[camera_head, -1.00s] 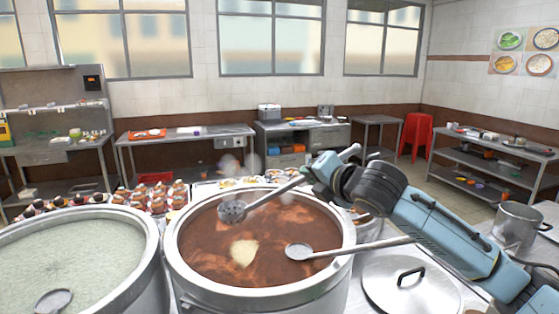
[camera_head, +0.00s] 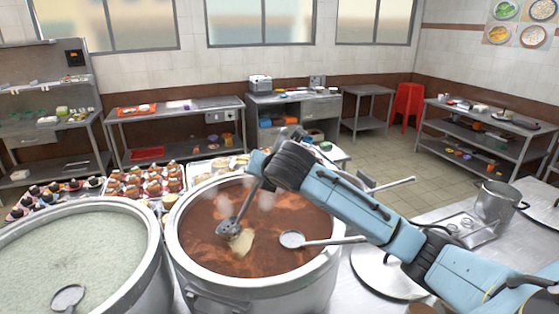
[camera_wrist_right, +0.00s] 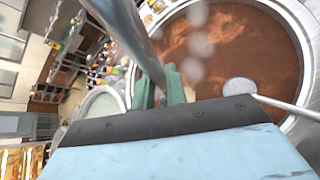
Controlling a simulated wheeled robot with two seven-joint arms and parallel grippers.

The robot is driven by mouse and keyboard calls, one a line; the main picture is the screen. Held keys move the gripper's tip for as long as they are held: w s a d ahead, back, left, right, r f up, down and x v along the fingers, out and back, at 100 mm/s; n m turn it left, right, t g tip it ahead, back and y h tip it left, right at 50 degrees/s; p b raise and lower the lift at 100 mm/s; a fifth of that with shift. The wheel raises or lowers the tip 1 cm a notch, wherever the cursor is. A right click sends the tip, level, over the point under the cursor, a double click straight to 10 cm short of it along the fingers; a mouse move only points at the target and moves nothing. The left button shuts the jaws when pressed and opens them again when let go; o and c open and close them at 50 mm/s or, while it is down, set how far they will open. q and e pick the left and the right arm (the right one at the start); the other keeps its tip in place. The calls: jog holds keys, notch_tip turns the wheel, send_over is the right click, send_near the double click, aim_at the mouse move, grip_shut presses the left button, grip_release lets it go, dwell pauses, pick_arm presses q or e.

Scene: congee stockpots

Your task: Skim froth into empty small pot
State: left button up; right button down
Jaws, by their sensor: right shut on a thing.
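A large stockpot (camera_head: 180,262) of red-brown liquid stands in the middle of the head view. A pale froth patch (camera_head: 238,244) floats near its centre. My right gripper (camera_head: 262,172) is above the pot, shut on the handle of a skimmer (camera_head: 232,228). The skimmer's perforated head is low over the liquid, at the froth's upper left edge; I cannot tell if it touches. In the right wrist view the green fingers (camera_wrist_right: 160,92) grip the metal handle (camera_wrist_right: 138,40). A small pot (camera_head: 494,202) stands at the right on the counter. My left gripper is not in view.
A ladle (camera_head: 292,240) rests in the red-brown pot, its handle over the right rim. A second stockpot (camera_head: 150,262) of pale green liquid with a ladle (camera_head: 68,297) stands left. A lid (camera_head: 368,272) lies on the counter, partly behind my arm.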

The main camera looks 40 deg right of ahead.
jog(key=s+d+f+m+t+b, duration=0.1)
jog(key=s+d+f+b, duration=0.2)
jog(key=f+b, duration=0.2)
jog(key=s+d+f+m+t+y+b, duration=0.1)
jog(key=s+d+f+b, duration=0.2)
jog(key=f, duration=0.4)
jog(key=shift+s+d+m+t+y+b, duration=0.3)
jog(key=shift+d+b, duration=0.15)
jog(key=shift+b, duration=0.9)
notch_tip(320, 180, up, 15)
jog(key=p, duration=1)
jog(key=shift+f, duration=0.2)
